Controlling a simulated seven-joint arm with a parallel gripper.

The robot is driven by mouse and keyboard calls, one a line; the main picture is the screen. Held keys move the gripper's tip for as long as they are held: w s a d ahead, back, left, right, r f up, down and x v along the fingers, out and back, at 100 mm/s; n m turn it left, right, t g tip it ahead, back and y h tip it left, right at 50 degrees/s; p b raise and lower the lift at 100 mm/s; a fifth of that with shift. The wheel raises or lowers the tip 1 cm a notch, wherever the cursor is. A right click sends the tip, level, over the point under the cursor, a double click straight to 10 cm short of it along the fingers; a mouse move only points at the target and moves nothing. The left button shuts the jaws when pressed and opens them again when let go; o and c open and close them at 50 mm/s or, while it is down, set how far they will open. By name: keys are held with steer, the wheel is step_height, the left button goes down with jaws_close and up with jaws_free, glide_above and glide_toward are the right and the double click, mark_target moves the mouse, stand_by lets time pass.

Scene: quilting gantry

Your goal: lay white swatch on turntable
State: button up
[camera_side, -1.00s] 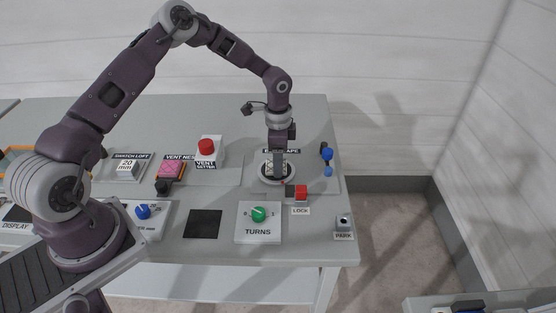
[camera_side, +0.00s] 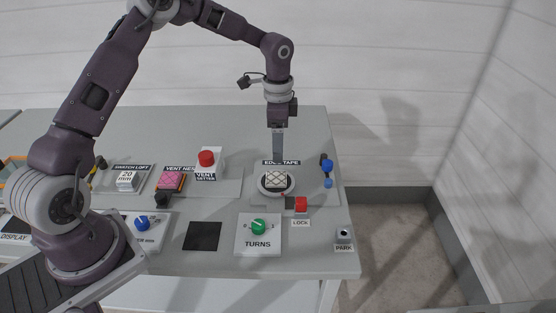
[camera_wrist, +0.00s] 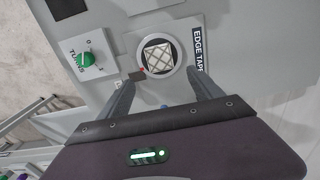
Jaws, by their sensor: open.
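The white swatch (camera_side: 276,179), a small square with a dark crossed-line pattern, lies on the round turntable (camera_side: 261,188) at the right part of the table. In the wrist view the swatch (camera_wrist: 159,53) sits inside the ring of the turntable (camera_wrist: 146,66), turned slightly. My gripper (camera_side: 278,158) is above the swatch, apart from it, pointing down. In the wrist view my gripper (camera_wrist: 165,86) has its two fingers spread wide with nothing between them.
A red LOCK button (camera_side: 301,204) stands just in front of the turntable, and a blue-knobbed fixture (camera_side: 327,166) to its right. A green TURNS knob (camera_side: 258,227) is in front. A pink swatch (camera_side: 171,180) and a red vent button (camera_side: 206,158) are left. The rear table is clear.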

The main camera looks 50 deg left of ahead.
steer(key=s+d+r+n+t+y, duration=0.2)
steer(key=s+d+r+n, duration=0.15)
steer(key=s+r, duration=1.2)
steer(key=s+d+r+n+t+h, duration=0.1)
steer(key=s+r+n, duration=0.1)
steer(key=s, duration=0.6)
steer(key=s+d+r+n+t+h, duration=0.1)
steer(key=s+d+r+n+t, duration=0.1)
steer(key=s, duration=0.6)
steer(key=shift+s+n+t, duration=0.25)
steer(key=shift+n+t, duration=0.05)
steer(key=shift+n, duration=0.45)
